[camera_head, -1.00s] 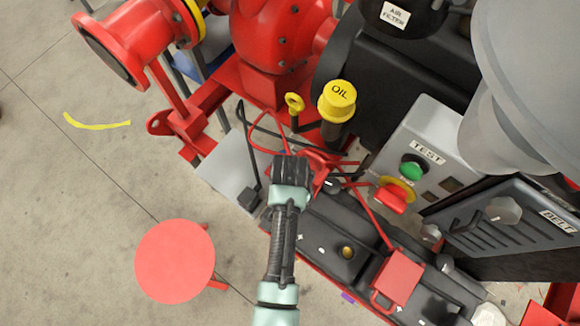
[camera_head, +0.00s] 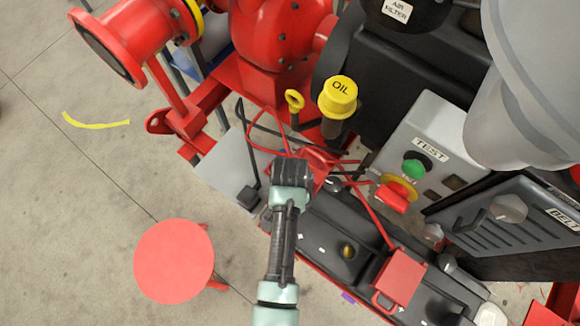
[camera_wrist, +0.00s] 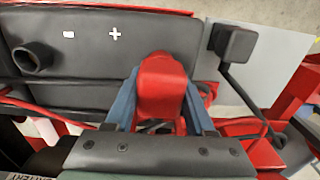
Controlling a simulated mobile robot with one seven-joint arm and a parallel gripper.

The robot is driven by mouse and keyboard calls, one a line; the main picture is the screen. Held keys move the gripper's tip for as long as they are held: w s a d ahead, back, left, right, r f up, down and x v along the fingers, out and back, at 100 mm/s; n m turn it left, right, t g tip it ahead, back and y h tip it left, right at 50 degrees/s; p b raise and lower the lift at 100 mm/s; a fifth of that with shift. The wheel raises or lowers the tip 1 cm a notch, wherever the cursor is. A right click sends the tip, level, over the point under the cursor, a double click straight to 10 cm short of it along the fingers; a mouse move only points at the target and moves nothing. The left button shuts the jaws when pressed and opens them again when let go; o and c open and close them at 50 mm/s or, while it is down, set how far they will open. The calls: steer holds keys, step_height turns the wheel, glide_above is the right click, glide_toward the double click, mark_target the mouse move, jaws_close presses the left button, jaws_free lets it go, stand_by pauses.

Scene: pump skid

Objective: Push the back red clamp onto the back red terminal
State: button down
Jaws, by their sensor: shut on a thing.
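My gripper (camera_wrist: 161,105) is shut on a red clamp (camera_wrist: 162,82), which sits between its two blue-grey fingers in the wrist view. The clamp is over the edge of a black battery (camera_wrist: 85,72), near the white plus mark. The back red terminal is not visible; the clamp and gripper cover that area, so I cannot tell whether the clamp touches it. In the head view my gripper (camera_head: 292,180) is at the back end of the battery row (camera_head: 325,240), and its body hides most of the clamp.
Red cables run behind my gripper. A yellow OIL cap (camera_head: 339,97), a yellow dipstick ring (camera_head: 294,100) and a TEST panel (camera_head: 428,150) with a red switch (camera_head: 393,198) stand close by. Floor at left is mostly clear.

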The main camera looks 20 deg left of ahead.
steer(key=shift+f+b, duration=0.45)
steer(key=shift+f, duration=0.3)
steer(key=shift+c, duration=0.9)
jaws_free()
step_height(320, 180, up, 13)
steer(key=shift+s, duration=0.1)
